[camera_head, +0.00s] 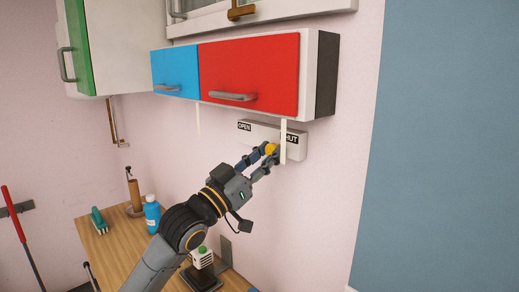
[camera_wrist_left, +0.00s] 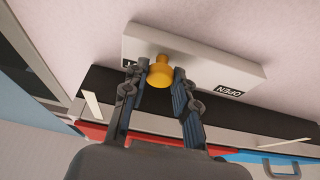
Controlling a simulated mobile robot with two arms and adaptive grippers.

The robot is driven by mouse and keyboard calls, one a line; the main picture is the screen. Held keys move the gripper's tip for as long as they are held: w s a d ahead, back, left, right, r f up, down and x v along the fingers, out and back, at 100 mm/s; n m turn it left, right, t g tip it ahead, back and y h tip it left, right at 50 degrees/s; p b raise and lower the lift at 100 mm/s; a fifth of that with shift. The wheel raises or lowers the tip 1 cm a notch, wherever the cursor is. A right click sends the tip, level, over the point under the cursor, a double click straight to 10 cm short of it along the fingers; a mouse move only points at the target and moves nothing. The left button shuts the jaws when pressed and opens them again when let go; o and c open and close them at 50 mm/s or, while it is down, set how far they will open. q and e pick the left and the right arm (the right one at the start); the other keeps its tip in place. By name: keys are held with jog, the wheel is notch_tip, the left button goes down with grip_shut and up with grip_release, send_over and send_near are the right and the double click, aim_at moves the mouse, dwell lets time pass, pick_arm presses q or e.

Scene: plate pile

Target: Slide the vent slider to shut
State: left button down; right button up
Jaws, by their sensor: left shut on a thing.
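The vent slider's pale panel (camera_head: 264,131) is fixed to the pink wall below the red and blue cupboard, with OPEN at its left and SHUT at its right. My left gripper (camera_head: 266,153) is shut on the knob, one finger on each side. In the left wrist view the knob (camera_wrist_left: 159,72) sits between the fingertips, with the OPEN label off to the right; the SHUT label is mostly hidden by a finger. My right gripper is not in view.
A white strip (camera_head: 283,140) hangs from the cupboard close to the SHUT label. The red cupboard door (camera_head: 250,72) is above the panel. A wooden counter (camera_head: 100,250) below holds a blue bottle (camera_head: 152,213) and a green brush (camera_head: 98,220).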

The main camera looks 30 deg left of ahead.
pick_arm(q)
jog(key=shift+s+d+r, duration=0.15)
jog(key=shift+s+d, duration=0.15)
jog(key=shift+d, duration=0.5)
jog(key=shift+d+p, duration=0.2)
jog(key=shift+p, duration=0.1)
jog(key=shift+d+f, duration=0.15)
jog(key=shift+f, duration=0.1)
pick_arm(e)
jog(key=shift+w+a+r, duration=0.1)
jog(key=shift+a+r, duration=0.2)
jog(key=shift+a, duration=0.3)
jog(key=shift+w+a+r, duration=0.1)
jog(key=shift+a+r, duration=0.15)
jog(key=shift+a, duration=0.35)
pick_arm(q)
jog(key=c, duration=1.3)
grip_release()
jog(key=shift+o, duration=1.4)
jog(key=shift+s, duration=0.1)
jog(key=shift+d, duration=0.15)
jog(key=shift+s+a+f, duration=0.15)
jog(key=shift+s+a, duration=0.05)
jog(key=shift+s, duration=0.15)
jog(key=v, duration=1.1)
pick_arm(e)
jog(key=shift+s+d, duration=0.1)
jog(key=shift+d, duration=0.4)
